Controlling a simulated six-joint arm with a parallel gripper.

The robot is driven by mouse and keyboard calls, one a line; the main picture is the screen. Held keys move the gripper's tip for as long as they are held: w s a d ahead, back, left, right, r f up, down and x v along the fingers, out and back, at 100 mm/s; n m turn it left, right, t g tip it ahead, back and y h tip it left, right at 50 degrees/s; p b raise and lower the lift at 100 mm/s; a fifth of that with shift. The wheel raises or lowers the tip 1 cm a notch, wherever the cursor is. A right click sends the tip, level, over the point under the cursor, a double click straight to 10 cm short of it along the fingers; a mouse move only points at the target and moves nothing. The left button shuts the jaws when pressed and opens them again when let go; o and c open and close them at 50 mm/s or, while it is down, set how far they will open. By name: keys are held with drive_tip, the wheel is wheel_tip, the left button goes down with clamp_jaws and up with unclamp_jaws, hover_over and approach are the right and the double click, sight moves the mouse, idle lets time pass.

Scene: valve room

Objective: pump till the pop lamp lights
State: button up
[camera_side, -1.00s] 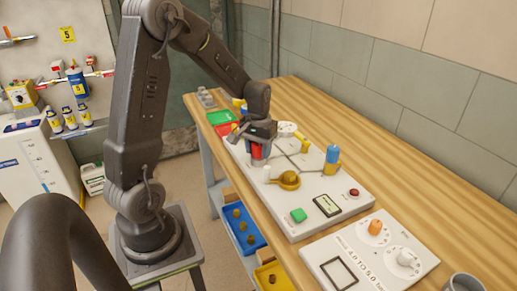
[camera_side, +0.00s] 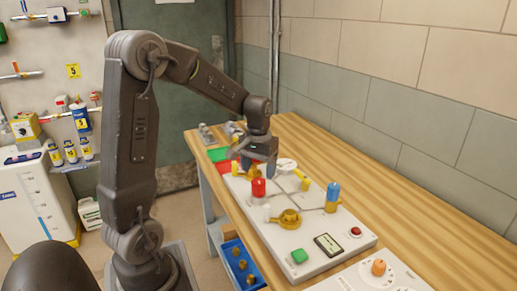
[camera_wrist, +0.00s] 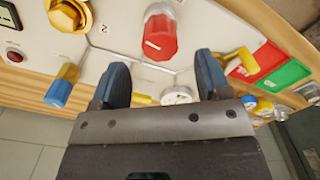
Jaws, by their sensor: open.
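A white panel (camera_side: 325,257) on the wooden bench carries the valve fittings. My gripper (camera_side: 257,167) is open and empty, just above and behind the red knob (camera_side: 258,188). In the wrist view my open jaws (camera_wrist: 160,72) frame empty space; the upright red knob (camera_wrist: 160,37) stands beyond them. A yellow lever (camera_wrist: 232,62) lies to the right of the jaws, and a white gauge (camera_wrist: 176,96) shows between them. A small red lamp (camera_side: 355,231) on the panel looks dark, beside a display (camera_side: 327,245). Which part is the pump is not clear.
A blue-topped fitting (camera_side: 332,197) and yellow round valve (camera_side: 290,219) stand on the panel. A green button (camera_side: 299,257) is near its front.

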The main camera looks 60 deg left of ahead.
sight(259, 181)
wheel_tip(259, 181, up, 7)
idle(0.3)
idle(0.9)
wheel_tip(259, 181, down, 13)
drive_tip(key=n, duration=0.3)
drive_tip(key=shift+f, duration=0.15)
idle(0.4)
drive_tip(key=shift+c, duration=0.4)
